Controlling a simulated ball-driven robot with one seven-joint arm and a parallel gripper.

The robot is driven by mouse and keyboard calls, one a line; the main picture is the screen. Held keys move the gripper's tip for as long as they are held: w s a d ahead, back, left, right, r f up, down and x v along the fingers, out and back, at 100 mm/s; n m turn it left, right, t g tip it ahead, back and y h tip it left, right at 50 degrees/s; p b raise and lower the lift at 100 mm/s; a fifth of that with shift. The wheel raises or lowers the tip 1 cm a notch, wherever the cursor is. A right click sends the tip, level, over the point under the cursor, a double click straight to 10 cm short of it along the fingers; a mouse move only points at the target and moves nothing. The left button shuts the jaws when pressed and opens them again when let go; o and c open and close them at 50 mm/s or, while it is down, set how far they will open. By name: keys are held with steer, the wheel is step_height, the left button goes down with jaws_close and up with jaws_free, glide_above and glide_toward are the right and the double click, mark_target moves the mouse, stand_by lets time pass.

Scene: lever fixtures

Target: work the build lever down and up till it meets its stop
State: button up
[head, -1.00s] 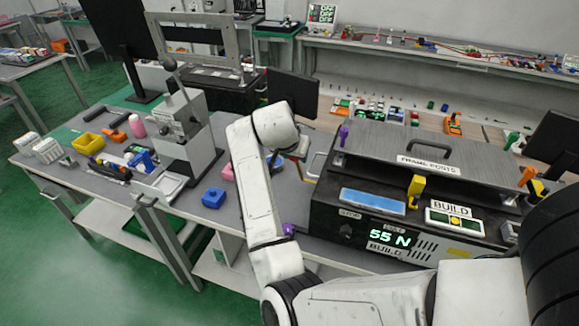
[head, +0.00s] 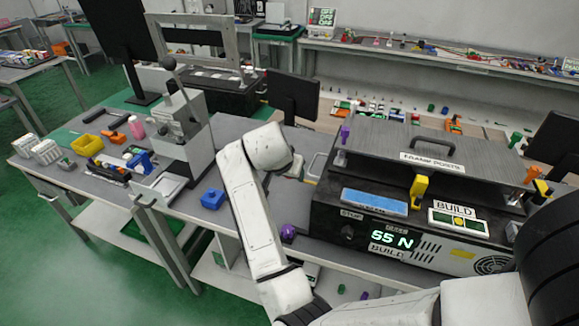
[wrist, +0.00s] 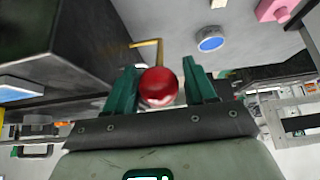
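The build fixture (head: 335,215) is a black box on the bench at right in the head view, with BUILD labels and a lit display (head: 392,240) reading 55 N. In the wrist view a round red knob (wrist: 158,86) sits between the green fingers of my gripper (wrist: 160,82). The fingers stand close on both sides of it; I cannot tell whether both press on it. A thin yellow bar (wrist: 147,43) shows behind the knob, beside a dark box. In the head view my own arm hides the gripper and red knob, so the lever's angle cannot be read.
A grey press with an upright lever (head: 180,120) stands to the left. A yellow clamp (head: 418,190) stands on the fixture. Bare bench shows around the blue block.

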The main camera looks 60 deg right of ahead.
steer(key=shift+o, duration=1.2)
steer(key=shift+p+v, duration=0.85)
steer(key=shift+v, duration=2.15)
steer(key=shift+r, duration=0.1)
steer(key=b+v, duration=0.1)
steer(key=v, duration=0.9)
steer(key=shift+r+b, duration=0.3)
steer(key=shift+b, duration=0.1)
steer(key=shift+s+a, duration=0.1)
steer(key=shift+a, duration=0.05)
